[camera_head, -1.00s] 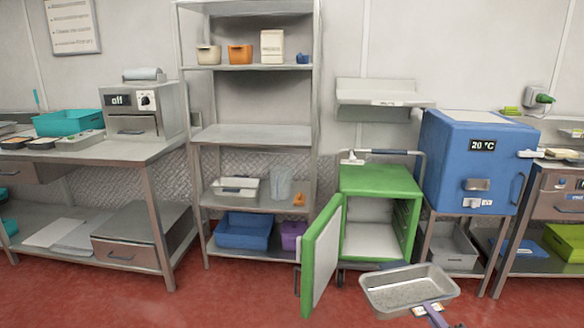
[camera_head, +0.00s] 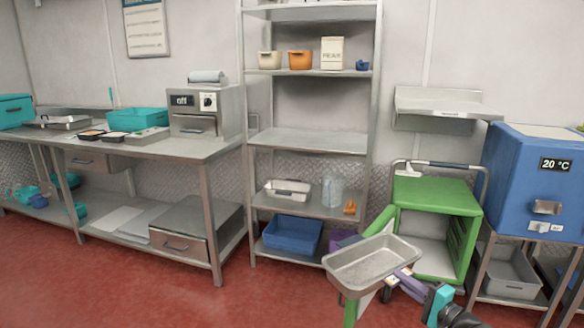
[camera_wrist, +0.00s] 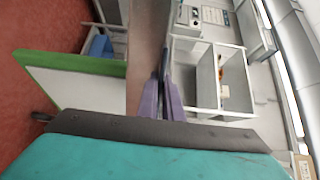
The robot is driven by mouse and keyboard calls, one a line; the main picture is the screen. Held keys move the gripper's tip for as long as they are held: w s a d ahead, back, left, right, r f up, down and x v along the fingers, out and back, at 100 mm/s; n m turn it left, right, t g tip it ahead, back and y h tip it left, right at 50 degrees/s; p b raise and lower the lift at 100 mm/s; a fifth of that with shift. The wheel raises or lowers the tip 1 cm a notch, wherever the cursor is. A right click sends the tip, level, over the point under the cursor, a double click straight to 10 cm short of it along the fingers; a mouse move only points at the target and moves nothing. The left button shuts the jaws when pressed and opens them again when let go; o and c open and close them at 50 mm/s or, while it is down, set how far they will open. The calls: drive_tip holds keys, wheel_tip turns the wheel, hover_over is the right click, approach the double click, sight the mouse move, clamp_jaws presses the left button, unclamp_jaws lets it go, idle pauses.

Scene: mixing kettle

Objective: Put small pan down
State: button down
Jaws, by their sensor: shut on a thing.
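The small pan (camera_head: 372,264) is a grey metal rectangular pan, empty, held in the air in front of the green cabinet. My gripper (camera_head: 402,280) comes from the lower right and is shut on the pan's near right side. In the wrist view the purple fingers of my gripper (camera_wrist: 162,98) are closed together at the pan's edge. The pan shows there only as a grey strip (camera_wrist: 148,45), with most of it hidden. It looks roughly level in the head view.
A steel table (camera_head: 190,147) with teal tubs stands at left. A shelf rack (camera_head: 308,140) has a bare middle shelf. The green cabinet (camera_head: 435,197) has its door open behind the pan. A blue 20 °C box (camera_head: 520,185) stands at right. Red floor at lower left is clear.

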drive_tip(key=a+r+n+g+y, duration=0.1)
drive_tip(key=a+r+y, duration=0.1)
drive_tip(key=a, duration=0.3)
drive_tip(key=s+a+r+n+g+y, duration=0.1)
drive_tip(key=a+r+n+g+y, duration=0.1)
drive_tip(key=a, duration=0.3)
drive_tip(key=a+r+n+g+y, duration=0.1)
drive_tip(key=a+r+n+g, duration=0.1)
drive_tip(key=a, duration=0.3)
drive_tip(key=shift+s+a+y, duration=0.25)
drive_tip(key=shift+s+y, duration=0.15)
wheel_tip(320, 180, up, 4)
drive_tip(key=p, duration=1.1)
drive_tip(key=shift+w, duration=0.1)
drive_tip(key=shift+p, duration=0.6)
drive_tip(key=shift+s, duration=0.2)
